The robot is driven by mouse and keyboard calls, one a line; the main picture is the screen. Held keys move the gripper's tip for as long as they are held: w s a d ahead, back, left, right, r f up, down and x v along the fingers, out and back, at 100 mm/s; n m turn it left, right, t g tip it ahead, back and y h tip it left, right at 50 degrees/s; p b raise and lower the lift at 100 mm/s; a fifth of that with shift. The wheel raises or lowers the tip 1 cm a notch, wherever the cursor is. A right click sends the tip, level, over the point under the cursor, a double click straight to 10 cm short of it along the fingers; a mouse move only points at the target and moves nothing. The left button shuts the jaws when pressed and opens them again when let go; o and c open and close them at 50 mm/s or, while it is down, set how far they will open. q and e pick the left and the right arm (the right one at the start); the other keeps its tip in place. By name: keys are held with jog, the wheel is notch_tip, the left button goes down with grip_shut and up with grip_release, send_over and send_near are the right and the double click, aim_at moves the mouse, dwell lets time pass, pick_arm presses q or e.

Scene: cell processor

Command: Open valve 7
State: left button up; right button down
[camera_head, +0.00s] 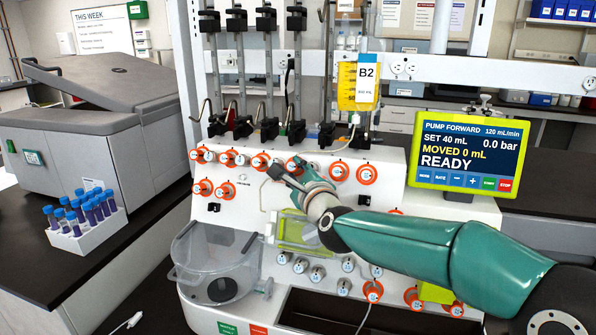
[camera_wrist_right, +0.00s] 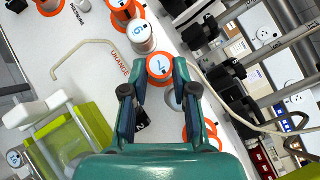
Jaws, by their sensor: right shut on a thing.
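Valve 7 (camera_wrist_right: 160,68) is a round knob with an orange collar and a white cap marked 7, on the white front panel of the machine. In the right wrist view it sits between the tips of my right gripper (camera_wrist_right: 158,88), one dark finger pad on each side. The gripper is shut on it. In the head view my right gripper (camera_head: 286,172) is at the upper valve row, and its fingers partly hide the knob there. My left gripper is not in view.
Another valve (camera_wrist_right: 141,36) stands close beside valve 7. The pump screen (camera_head: 466,152) reads READY, MOVED 0 mL. A yellow B2 bag (camera_head: 352,88) hangs above the panel. A clear bowl (camera_head: 213,262) and a tube rack (camera_head: 88,237) are at left.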

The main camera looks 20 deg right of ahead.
jog(key=shift+r, duration=0.1)
jog(key=shift+r+n, duration=0.1)
jog(key=shift+n, duration=0.2)
jog(key=shift+r+n+g+y+p, duration=0.25)
jog(key=shift+n+g+y+p, duration=0.35)
jog(key=shift+n+p, duration=0.35)
jog(key=n+g+p, duration=0.1)
jog(key=p, duration=0.1)
jog(key=n+p, duration=0.1)
jog(key=p, duration=0.2)
jog(key=n+g+y+p, duration=0.1)
jog(key=p, duration=0.1)
jog(key=shift+r+n+g, duration=0.25)
jog(key=shift+n+g, duration=0.05)
jog(key=shift+n, duration=0.05)
jog(key=shift+a+f+n+g+p, duration=0.1)
jog(key=shift+f+n+g+p, duration=0.25)
jog(key=shift+p, duration=0.7)
jog(key=c, duration=0.9)
grip_release()
jog(key=shift+w+a, duration=0.1)
jog(key=shift+a, duration=0.05)
jog(key=shift+d+r, duration=0.1)
jog(key=shift+d, duration=0.15)
